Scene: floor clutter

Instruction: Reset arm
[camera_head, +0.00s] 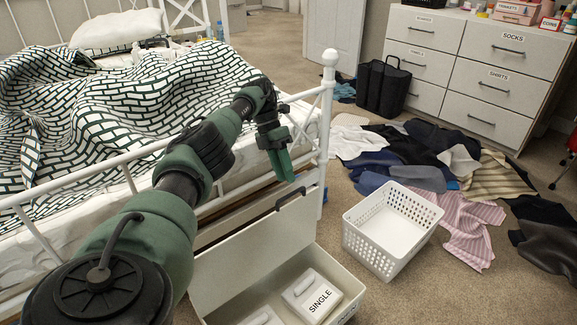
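My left arm comes in from the lower left and reaches over the edge of the bed. My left gripper (285,165) hangs with its green fingers pointing down, above the bed's side rail and the open box. I see nothing held in it. The fingers overlap from this angle, so I cannot tell whether they are open or shut. My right arm and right gripper do not show.
A white metal bed (328,105) with a patterned blanket (120,100) fills the left. An open box (345,280) holds packs, one marked SINGLE (313,297). An empty white basket (392,228) stands by scattered clothes (410,155). A dresser (480,65) and black bag (383,88) stand behind.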

